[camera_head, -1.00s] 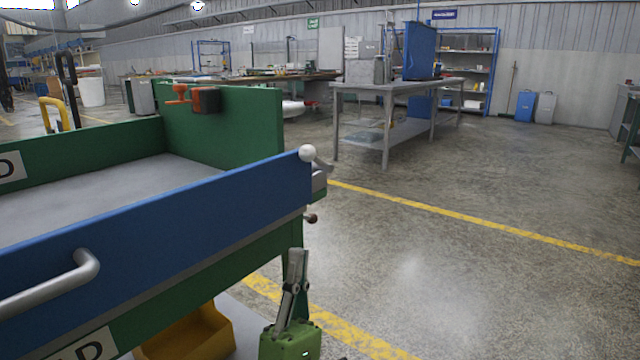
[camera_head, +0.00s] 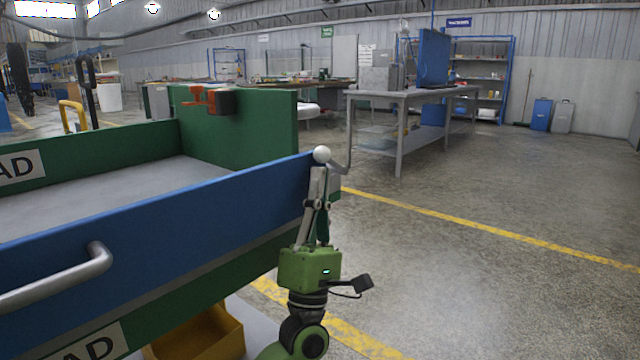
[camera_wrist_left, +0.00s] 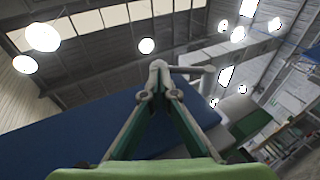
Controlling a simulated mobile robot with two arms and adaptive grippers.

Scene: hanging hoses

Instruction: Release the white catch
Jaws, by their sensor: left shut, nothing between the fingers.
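The white catch (camera_head: 321,154) has a round white knob and a grey lever. It sits at the right end of the upright blue side panel (camera_head: 150,218) of a green cart. My left gripper (camera_head: 319,170) points up with its fingers shut and empty. Its fingertips are just under the knob, close to it or touching; I cannot tell which. In the left wrist view the fingertips (camera_wrist_left: 158,72) meet at the pale knob, with the catch's lever (camera_wrist_left: 190,69) running right from it. My right gripper is not in view.
A red-orange catch (camera_head: 207,98) sits on the cart's green end wall (camera_head: 250,130). A grey bar handle (camera_head: 70,280) sticks out from the blue panel. A yellow bin (camera_head: 205,335) is under the cart. The floor to the right is open, up to a grey workbench (camera_head: 410,95).

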